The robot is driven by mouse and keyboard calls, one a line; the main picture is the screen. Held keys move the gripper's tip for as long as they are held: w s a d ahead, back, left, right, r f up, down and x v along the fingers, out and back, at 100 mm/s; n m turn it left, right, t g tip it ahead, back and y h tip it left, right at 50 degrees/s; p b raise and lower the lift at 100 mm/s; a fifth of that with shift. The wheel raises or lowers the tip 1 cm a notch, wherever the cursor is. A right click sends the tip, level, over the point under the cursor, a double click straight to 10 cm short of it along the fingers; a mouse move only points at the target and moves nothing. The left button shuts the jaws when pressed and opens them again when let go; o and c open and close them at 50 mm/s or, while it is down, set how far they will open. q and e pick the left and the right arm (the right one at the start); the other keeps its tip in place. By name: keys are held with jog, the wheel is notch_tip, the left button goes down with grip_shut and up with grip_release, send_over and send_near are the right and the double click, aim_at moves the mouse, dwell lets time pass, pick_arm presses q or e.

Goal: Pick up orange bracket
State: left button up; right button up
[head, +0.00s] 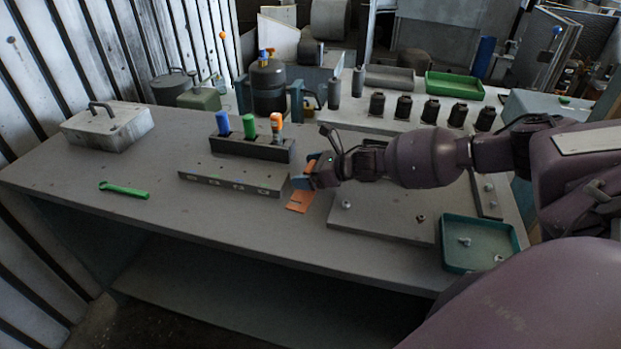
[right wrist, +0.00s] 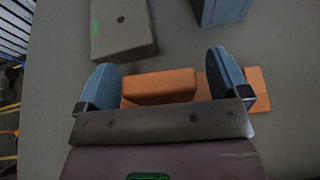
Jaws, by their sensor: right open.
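The orange bracket (head: 299,200) lies on the grey workbench, between the long grey block and the flat grey plate. My right gripper (head: 306,177) is over its far part in the head view and hides some of it. In the right wrist view the raised block of the orange bracket (right wrist: 160,87) sits between the two blue fingers of my right gripper (right wrist: 172,80), which are open. The bracket's flat part (right wrist: 258,90) shows beyond the right finger. I cannot tell whether the fingers touch the bracket. My left gripper is not in view.
A grey block with holes (head: 232,184) lies just left of the bracket. Behind it stands a dark holder (head: 252,147) with coloured-handled tools. A flat plate (head: 385,212) and a green tray (head: 480,268) lie to the right. A green wrench (head: 124,190) lies left; the bench front is clear.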

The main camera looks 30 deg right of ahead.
jog(key=shift+w+a+f, duration=0.2)
jog(key=shift+w+a, duration=0.05)
jog(key=shift+w, duration=0.1)
jog(key=c, duration=1.1)
jog(key=shift+r, duration=0.1)
jog(key=shift+c, duration=0.2)
